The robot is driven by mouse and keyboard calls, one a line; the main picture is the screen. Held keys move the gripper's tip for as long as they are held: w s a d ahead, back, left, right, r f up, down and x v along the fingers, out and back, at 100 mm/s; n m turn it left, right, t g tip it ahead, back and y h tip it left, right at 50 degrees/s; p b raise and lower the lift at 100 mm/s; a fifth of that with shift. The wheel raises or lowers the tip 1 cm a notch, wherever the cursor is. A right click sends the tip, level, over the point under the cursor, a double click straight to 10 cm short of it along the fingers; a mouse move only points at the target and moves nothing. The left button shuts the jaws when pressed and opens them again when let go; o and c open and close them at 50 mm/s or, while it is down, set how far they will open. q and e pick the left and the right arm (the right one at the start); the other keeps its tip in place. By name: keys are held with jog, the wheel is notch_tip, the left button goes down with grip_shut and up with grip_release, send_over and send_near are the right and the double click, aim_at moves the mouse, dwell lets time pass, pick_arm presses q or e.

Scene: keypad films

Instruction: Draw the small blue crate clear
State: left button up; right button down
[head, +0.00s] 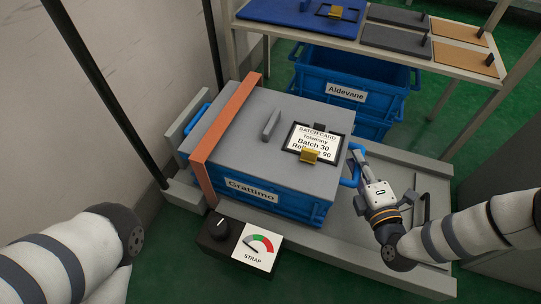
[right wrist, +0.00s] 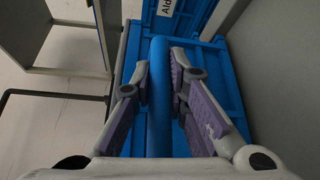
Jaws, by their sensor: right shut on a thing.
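A blue crate labelled Grattimo (head: 300,208) stands on a grey pallet-like base (head: 335,232), covered by a grey lid (head: 235,155). An orange strap (head: 222,125) runs over the lid near its left end and down the front. A blue handle (head: 351,177) sticks out at the crate's right end. My right gripper (head: 356,162) is shut on this handle. In the right wrist view the handle (right wrist: 160,95) passes between the purple-padded fingers. My left arm shows at lower left; its gripper is out of the picture.
A batch card (head: 318,143) with a yellow clip lies on the lid. A black knob (head: 218,228) and a STRAP gauge (head: 257,248) sit in front. An open blue crate labelled Aldevane (head: 345,72) stands behind, under a shelf (head: 300,31).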

jog(key=shift+s+d+p, duration=0.2)
jog(key=shift+d, duration=0.55)
jog(key=shift+s+d+p, duration=0.15)
jog(key=shift+s+d, duration=0.1)
jog(key=shift+d, duration=0.55)
jog(key=shift+s+d+p, duration=0.2)
jog(key=shift+d, duration=0.65)
jog(key=shift+s+d+p, duration=0.15)
jog(key=shift+s+d, duration=0.1)
jog(key=shift+d, duration=0.5)
jog(key=shift+s+d+p, duration=0.1)
jog(key=shift+s+d, duration=0.1)
jog(key=shift+d, duration=0.6)
jog(key=shift+s+d+p, duration=0.15)
jog(key=shift+s+d, duration=0.1)
jog(key=shift+d, duration=0.5)
jog(key=shift+s+d, duration=0.25)
jog(key=shift+d, duration=0.55)
jog(key=shift+s+d, duration=0.2)
jog(key=shift+d, duration=0.6)
jog(key=shift+s+d, duration=0.25)
jog(key=shift+d, duration=0.55)
